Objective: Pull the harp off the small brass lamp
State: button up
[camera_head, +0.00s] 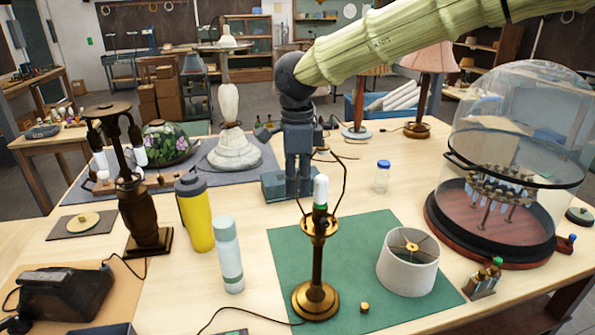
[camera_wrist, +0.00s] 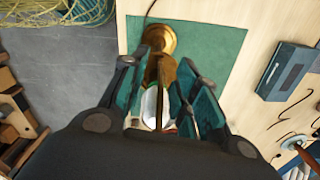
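The small brass lamp (camera_head: 316,262) stands upright on a green mat (camera_head: 365,245). A bulb with a white top (camera_head: 320,190) sits in its socket, and the thin brown harp (camera_head: 345,180) rises around the bulb. My gripper (camera_head: 299,185) points down at the harp's height, partly behind the lamp in the head view. In the wrist view my gripper (camera_wrist: 164,66) has its fingers apart on either side of the bulb (camera_wrist: 150,103), with the lamp's round brass base (camera_wrist: 160,36) beyond. The harp is hard to make out there, and I cannot tell whether a finger touches it.
A white drum shade (camera_head: 408,270) and a small brass knob (camera_head: 364,308) lie right of the lamp. A pale bottle (camera_head: 228,255), a yellow bottle (camera_head: 196,215) and a dark lamp (camera_head: 140,215) stand left. A glass dome (camera_head: 515,150) stands right. A blue-grey box (camera_head: 273,187) sits behind.

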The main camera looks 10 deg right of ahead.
grip_shut()
jog(key=shift+r, duration=0.25)
notch_tip(320, 180, up, 10)
jog(key=p, duration=1)
jog(key=shift+f, duration=0.15)
notch_tip(320, 180, up, 7)
dwell(1.2)
